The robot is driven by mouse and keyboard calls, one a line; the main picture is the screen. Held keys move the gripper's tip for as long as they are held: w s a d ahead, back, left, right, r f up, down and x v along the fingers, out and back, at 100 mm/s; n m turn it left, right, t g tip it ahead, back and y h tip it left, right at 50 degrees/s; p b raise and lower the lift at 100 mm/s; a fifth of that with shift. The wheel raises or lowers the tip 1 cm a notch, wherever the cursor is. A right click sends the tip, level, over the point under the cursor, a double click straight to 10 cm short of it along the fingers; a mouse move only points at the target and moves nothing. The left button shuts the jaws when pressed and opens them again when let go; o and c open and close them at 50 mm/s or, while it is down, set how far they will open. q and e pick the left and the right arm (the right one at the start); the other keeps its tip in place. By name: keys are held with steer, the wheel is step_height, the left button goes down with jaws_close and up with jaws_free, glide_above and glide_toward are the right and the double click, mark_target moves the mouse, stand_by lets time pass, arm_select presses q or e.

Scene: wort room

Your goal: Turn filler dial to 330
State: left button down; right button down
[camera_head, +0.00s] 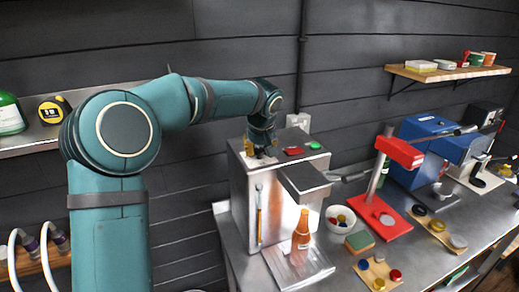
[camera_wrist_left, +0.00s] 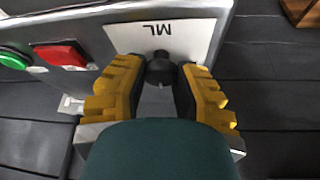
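The filler (camera_head: 245,205) is a grey metal box on the bench. A red button (camera_head: 293,151) and a green button (camera_head: 315,146) sit on its top. In the left wrist view the filler dial (camera_wrist_left: 160,70) is a small black knob on a white plate marked "ML" (camera_wrist_left: 118,38). My left gripper (camera_head: 261,150) points down at the filler top. In the left wrist view its yellow and black fingers (camera_wrist_left: 160,78) stand close on both sides of the dial and appear shut on it. The dial's scale and pointer are hidden. My right gripper is not in view.
A brown bottle (camera_head: 302,228) stands on the tray under the filler spout. A bowl of caps (camera_head: 340,219), a sponge (camera_head: 359,242) and a red press (camera_head: 382,217) stand to its right. A blue machine (camera_head: 425,150) is farther right. A wall shelf (camera_head: 440,74) holds small items.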

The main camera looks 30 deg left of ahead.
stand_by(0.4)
arm_select(q)
steer(key=m+h, duration=0.1)
steer(key=m, duration=0.2)
steer(key=m+h, duration=0.1)
steer(key=m, duration=0.2)
steer(key=shift+a+t, duration=0.2)
steer(key=shift+t, duration=0.2)
steer(key=m+h, duration=0.1)
steer(key=m, duration=0.1)
steer(key=m+h, duration=0.1)
steer(key=m, duration=0.2)
steer(key=shift+f+m+h, duration=0.1)
steer(key=shift+m+h, duration=0.2)
steer(key=shift+m+g, duration=0.3)
steer(key=shift+g, duration=0.1)
steer(key=c, duration=0.9)
jaws_free()
steer(key=o, duration=0.3)
steer(key=shift+w, duration=0.1)
